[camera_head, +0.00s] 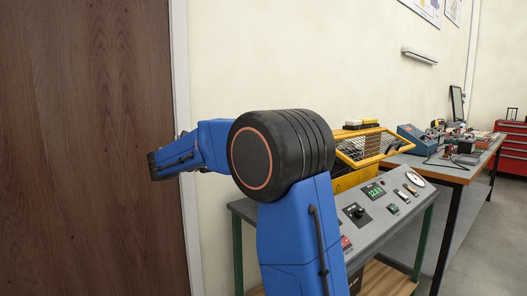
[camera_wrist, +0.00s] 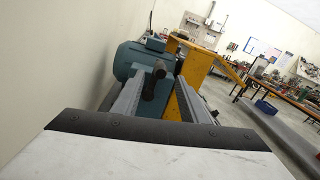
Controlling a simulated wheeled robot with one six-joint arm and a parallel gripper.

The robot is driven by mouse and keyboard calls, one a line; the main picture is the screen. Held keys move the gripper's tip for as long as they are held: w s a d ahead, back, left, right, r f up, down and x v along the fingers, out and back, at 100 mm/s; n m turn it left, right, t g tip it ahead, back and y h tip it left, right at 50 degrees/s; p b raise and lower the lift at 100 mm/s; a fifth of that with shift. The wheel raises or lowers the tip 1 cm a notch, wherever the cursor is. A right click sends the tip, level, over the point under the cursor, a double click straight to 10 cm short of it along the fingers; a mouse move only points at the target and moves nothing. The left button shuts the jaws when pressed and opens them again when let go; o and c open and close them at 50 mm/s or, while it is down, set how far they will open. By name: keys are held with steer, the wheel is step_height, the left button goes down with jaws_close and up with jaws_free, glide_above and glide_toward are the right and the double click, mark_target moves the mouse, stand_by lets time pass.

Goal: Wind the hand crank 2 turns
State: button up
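A dark cylindrical handle (camera_wrist: 156,78), which looks like the crank's grip, stands between the two grey fingers of my gripper (camera_wrist: 160,84) in the wrist view. Bare gaps seem to show on both sides of it, so the fingers look open around it and apart from it. Behind it are a teal rounded machine housing (camera_wrist: 128,60) and a yellow frame (camera_wrist: 195,65). The crank's arm and hub cannot be made out. In the head view my blue arm covers the middle, and neither the gripper nor the crank can be made out there.
A grey sloped control panel (camera_head: 385,212) with knobs and a gauge stands right of my arm, with a yellow mesh guard (camera_head: 365,147) behind it. A workbench (camera_head: 455,172) and red tool cabinet (camera_head: 512,150) are farther right. A brown door (camera_head: 85,110) and pale wall bound the left.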

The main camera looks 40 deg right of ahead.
steer(key=d, duration=1.1)
steer(key=shift+s+d, duration=0.1)
steer(key=shift+d, duration=0.25)
jaws_close()
